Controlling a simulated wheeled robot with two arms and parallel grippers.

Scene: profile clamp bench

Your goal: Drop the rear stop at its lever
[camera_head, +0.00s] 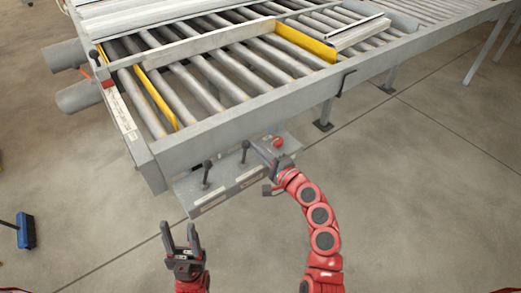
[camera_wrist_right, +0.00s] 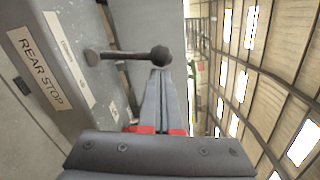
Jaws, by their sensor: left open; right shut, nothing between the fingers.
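A grey panel (camera_head: 222,187) below the near rail of the roller conveyor carries two upright dark levers, one on the left (camera_head: 207,172) and one on the right (camera_head: 244,151). In the right wrist view a label reading REAR STOP (camera_wrist_right: 40,70) is beside a lever with a round dark knob (camera_wrist_right: 160,55). My right gripper (camera_head: 254,144) is shut and empty, its fingertips (camera_wrist_right: 160,72) close to that knob; I cannot tell whether they touch. My left gripper (camera_head: 181,235) is open and empty, in front of the panel. Two yellow plates stand among the rollers, left (camera_head: 158,97) and right (camera_head: 305,42).
Grey profiles (camera_head: 205,43) lie across the rollers. A red button (camera_head: 278,142) is on the panel near my right gripper. A blue broom head (camera_head: 25,231) stands on the floor at the left. The floor (camera_head: 430,190) at the right is clear.

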